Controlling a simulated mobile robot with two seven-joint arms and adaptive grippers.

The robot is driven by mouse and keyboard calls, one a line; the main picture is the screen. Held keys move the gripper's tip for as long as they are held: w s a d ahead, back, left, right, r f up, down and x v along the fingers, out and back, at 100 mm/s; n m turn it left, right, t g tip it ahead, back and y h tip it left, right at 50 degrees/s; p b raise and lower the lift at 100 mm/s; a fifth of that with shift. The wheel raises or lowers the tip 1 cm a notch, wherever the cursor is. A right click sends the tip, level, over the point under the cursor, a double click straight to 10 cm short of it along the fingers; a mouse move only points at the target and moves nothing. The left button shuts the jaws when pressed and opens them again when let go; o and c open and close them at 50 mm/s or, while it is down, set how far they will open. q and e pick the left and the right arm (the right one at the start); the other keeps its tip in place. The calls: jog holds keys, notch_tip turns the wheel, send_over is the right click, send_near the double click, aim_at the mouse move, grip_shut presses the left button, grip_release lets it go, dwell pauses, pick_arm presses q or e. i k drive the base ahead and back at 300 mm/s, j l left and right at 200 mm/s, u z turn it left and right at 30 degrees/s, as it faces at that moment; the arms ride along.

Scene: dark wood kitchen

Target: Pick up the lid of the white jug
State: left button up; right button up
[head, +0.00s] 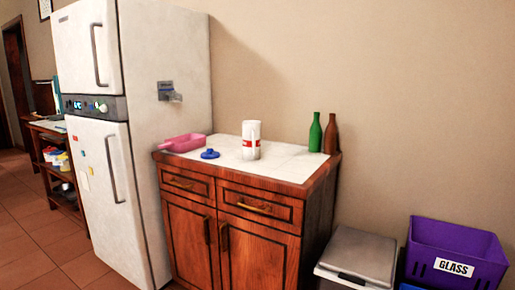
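The white jug (251,147), a white cylinder with a red band, stands upright on the tiled counter of the wooden cabinet. A small blue lid with a raised knob (210,154) lies on the counter to the left of the jug, apart from it. Neither of my grippers shows in the head view.
A pink tray (184,143) sits at the counter's left end by the white fridge (165,60). A green bottle (315,134) and a brown bottle (330,135) stand at the back right. A grey bin (358,252) and a purple crate (455,240) are right of the cabinet.

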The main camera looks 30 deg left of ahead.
aim_at(210, 153)
jog(key=u, duration=1.4)
